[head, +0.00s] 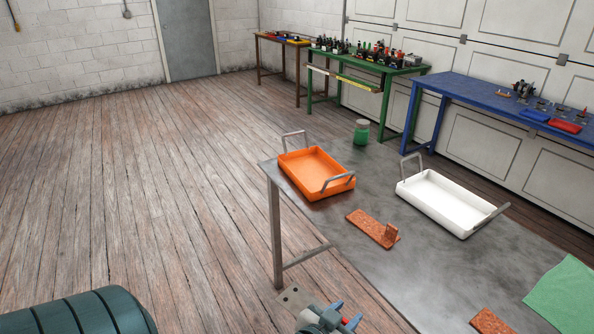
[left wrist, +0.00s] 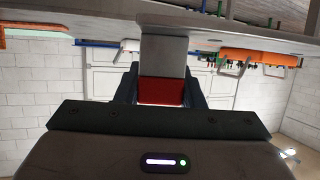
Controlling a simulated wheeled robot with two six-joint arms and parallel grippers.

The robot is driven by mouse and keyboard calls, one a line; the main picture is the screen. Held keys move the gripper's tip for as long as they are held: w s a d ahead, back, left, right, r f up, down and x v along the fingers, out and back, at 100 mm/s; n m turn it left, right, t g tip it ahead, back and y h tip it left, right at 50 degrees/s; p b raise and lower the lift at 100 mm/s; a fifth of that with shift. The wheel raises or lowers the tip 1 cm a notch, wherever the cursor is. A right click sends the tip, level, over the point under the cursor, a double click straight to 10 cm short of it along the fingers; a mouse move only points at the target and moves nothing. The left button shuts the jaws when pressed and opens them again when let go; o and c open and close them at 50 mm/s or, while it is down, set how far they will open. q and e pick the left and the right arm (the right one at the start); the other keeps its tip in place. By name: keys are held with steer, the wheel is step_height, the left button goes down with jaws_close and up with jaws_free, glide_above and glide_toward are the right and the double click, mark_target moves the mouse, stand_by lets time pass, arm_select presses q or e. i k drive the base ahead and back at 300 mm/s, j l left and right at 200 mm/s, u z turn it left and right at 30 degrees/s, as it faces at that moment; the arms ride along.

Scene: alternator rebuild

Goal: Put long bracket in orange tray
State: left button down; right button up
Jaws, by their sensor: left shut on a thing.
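My left gripper (head: 335,319) is at the bottom of the head view, beside the near edge of the grey table. It is shut on a flat grey metal piece with holes, which looks like the long bracket (head: 293,297). The bracket sticks out to the left of the fingers. In the left wrist view the bracket (left wrist: 163,52) extends away from the jaws, with a red patch between the fingers. The orange tray (head: 318,172) stands at the table's far left corner, has two grey handles and looks empty. My right gripper is not in view.
A white tray (head: 445,202) stands right of the orange one. A rust-coloured piece with an upright block (head: 373,228) lies in front of the orange tray. Another rusty piece (head: 488,322) and a green cloth (head: 565,297) lie nearer. A green jar (head: 361,132) stands behind.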

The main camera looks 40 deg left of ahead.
mark_target(314, 174)
steer(key=i+j, duration=0.1)
steer(key=j, duration=0.4)
steer(key=i+j, duration=0.1)
steer(key=j, duration=0.95)
steer(key=i+j, duration=0.15)
steer(key=j, duration=0.4)
steer(key=i, duration=0.5)
steer(key=j+u, duration=0.05)
steer(key=j, duration=0.05)
